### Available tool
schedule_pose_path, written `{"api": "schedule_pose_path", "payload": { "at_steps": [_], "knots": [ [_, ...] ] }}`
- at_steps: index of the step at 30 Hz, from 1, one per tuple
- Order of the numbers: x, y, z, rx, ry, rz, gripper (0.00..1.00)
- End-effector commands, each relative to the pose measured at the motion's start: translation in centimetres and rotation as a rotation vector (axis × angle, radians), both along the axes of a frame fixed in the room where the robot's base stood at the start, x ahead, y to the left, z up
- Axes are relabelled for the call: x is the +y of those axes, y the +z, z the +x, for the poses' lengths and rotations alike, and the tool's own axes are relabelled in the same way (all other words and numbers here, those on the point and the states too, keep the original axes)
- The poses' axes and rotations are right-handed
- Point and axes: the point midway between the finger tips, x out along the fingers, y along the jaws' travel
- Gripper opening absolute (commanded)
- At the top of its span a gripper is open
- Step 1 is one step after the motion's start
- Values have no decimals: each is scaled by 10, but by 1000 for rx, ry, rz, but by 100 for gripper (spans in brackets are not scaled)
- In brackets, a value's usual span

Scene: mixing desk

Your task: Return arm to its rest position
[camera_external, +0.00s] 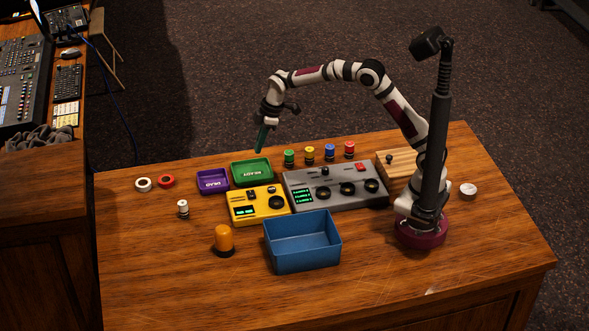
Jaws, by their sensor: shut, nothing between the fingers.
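My gripper (262,138) is at the end of my raised arm, pointing down. Its green fingers are shut and nothing shows between them. It hangs in the air above the back left part of the wooden desk, over or near the green tray (251,173). The arm arches up from its dark red base on the right side of the desk and reaches to the left.
A purple tray (213,182), yellow console (258,206), grey console (335,187) and blue bin (302,242) stand mid-desk. Several coloured knobbed pieces (309,155) line the back. An orange beacon (224,240) stands front left. The front right is clear.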

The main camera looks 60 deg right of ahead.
Motion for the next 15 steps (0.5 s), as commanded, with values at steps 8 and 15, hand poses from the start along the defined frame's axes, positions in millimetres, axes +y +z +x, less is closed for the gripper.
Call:
{"api": "schedule_pose_path", "payload": {
  "at_steps": [8, 15],
  "knots": [
    [-34, 49, -87, 106, -294, 50, 0],
    [-77, 62, -303, 342, -960, 115, 0]
  ]
}}
